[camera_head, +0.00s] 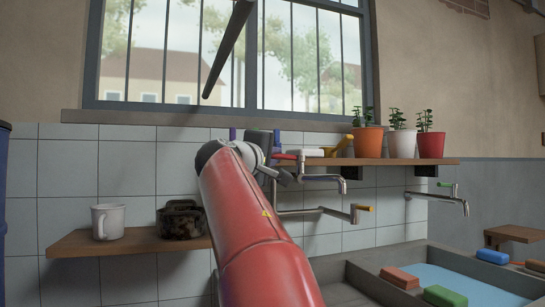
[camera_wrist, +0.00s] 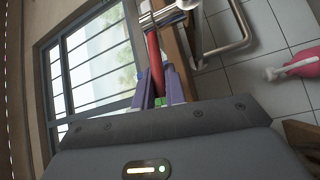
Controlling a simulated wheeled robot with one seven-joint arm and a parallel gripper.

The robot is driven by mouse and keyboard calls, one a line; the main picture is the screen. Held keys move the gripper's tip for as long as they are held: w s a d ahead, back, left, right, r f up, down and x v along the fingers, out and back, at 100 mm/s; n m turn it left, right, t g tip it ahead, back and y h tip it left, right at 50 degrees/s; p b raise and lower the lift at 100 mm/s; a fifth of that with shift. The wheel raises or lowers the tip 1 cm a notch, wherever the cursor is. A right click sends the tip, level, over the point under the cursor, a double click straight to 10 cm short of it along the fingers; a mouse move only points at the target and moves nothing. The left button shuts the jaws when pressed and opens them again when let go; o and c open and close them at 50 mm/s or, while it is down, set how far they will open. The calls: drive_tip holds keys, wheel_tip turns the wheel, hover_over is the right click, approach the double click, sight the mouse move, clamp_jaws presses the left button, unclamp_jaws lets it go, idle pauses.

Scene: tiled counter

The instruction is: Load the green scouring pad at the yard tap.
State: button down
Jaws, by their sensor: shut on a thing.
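The green scouring pad (camera_head: 445,297) lies at the front edge of the basin in the head view, partly cut by the frame. My gripper (camera_head: 272,155) is far up and left of it, at the height of the upper shelf. In the wrist view its purple fingers (camera_wrist: 160,88) are shut on a slim red rod-like thing (camera_wrist: 153,60) with a pale, metallic-looking end beyond. A bit of green shows between the fingers; I cannot tell what it is.
The upper shelf (camera_head: 400,161) bears potted plants (camera_head: 367,138) and a yellow thing (camera_head: 341,146). The lower shelf (camera_head: 75,243) holds a mug (camera_head: 108,221) and a dark container (camera_head: 181,218). Other pads, orange (camera_head: 400,277) and blue (camera_head: 492,256), lie around the basin (camera_head: 375,258).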

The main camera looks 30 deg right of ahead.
drive_tip(key=shift+s+n+t+y+b, duration=0.3)
drive_tip(key=shift+s+n+t+y, duration=0.4)
drive_tip(key=shift+t, duration=0.3)
drive_tip(key=shift+s+a+n+t+y+p, duration=0.1)
drive_tip(key=shift+s+n+t+y+p, duration=0.15)
drive_tip(key=shift+n+t+y, duration=0.35)
drive_tip(key=shift+s+n+t+y+p, duration=0.1)
drive_tip(key=shift+n+t+y+p, duration=0.1)
drive_tip(key=shift+n+t+y, duration=0.4)
drive_tip(key=c, duration=1.5)
unclamp_jaws()
drive_tip(key=shift+o, duration=0.2)
drive_tip(key=b+v, duration=0.2)
drive_tip(key=v, duration=0.5)
drive_tip(key=shift+s+a+b, duration=0.25)
drive_tip(key=shift+a+b, duration=0.05)
drive_tip(key=shift+b, duration=0.05)
